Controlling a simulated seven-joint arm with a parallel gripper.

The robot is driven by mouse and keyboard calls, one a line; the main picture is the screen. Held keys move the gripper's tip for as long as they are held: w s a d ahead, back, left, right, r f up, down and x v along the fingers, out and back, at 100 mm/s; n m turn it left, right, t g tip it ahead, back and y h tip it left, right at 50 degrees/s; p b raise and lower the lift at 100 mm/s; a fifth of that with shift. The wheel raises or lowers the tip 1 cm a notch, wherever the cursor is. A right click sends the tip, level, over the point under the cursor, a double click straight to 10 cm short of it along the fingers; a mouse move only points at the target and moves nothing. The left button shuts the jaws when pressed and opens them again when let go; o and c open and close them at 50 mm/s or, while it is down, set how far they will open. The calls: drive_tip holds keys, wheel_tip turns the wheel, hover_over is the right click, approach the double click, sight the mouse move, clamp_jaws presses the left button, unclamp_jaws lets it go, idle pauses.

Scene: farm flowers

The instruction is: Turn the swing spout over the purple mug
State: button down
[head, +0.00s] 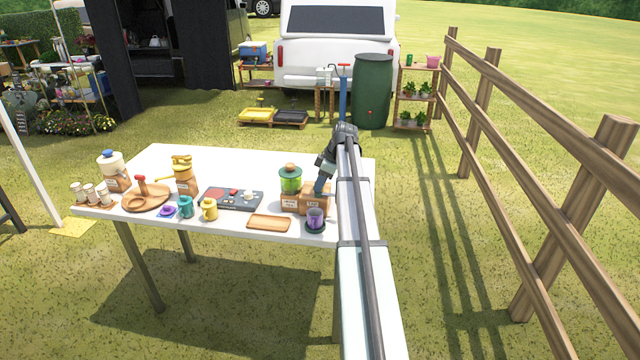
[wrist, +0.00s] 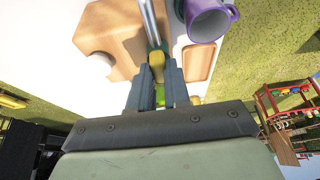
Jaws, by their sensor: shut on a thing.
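The purple mug (head: 315,218) stands on a dark round base at the table's front right, in front of a labelled wooden block (head: 314,205). It also shows at the top of the wrist view (wrist: 205,20). The swing spout (wrist: 149,20) is a silver tube with a yellow end piece (wrist: 157,66). My gripper (wrist: 156,80) is shut on the yellow end piece. In the head view my gripper (head: 320,187) is at the block, and the spout cannot be made out.
A green jar (head: 290,180) on another wooden block (head: 289,204) stands just left of my gripper. A wooden tray (head: 269,223) lies left of the mug. Yellow (head: 209,209) and teal (head: 186,207) mugs stand farther left. The table's (head: 240,228) front edge is close to the purple mug.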

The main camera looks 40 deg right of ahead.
drive_tip(key=shift+m, duration=0.3)
drive_tip(key=m, duration=0.1)
drive_tip(key=m+h, duration=0.1)
drive_tip(key=m, duration=0.1)
drive_tip(key=shift+s+a+t, duration=0.15)
drive_tip(key=shift+t, duration=0.25)
drive_tip(key=m+h, duration=0.2)
drive_tip(key=m, duration=0.3)
drive_tip(key=shift+a, duration=0.1)
drive_tip(key=m+h, duration=0.2)
drive_tip(key=m, duration=0.2)
drive_tip(key=shift+a+m, duration=0.1)
drive_tip(key=shift+m, duration=0.3)
drive_tip(key=shift+a+m+g+h, duration=0.1)
drive_tip(key=shift+m+g+h, duration=0.2)
drive_tip(key=shift+m, duration=0.85)
drive_tip(key=shift+m+g+h, duration=0.1)
drive_tip(key=shift+m+h, duration=0.3)
drive_tip(key=shift+m, duration=0.75)
drive_tip(key=c, duration=1.1)
unclamp_jaws()
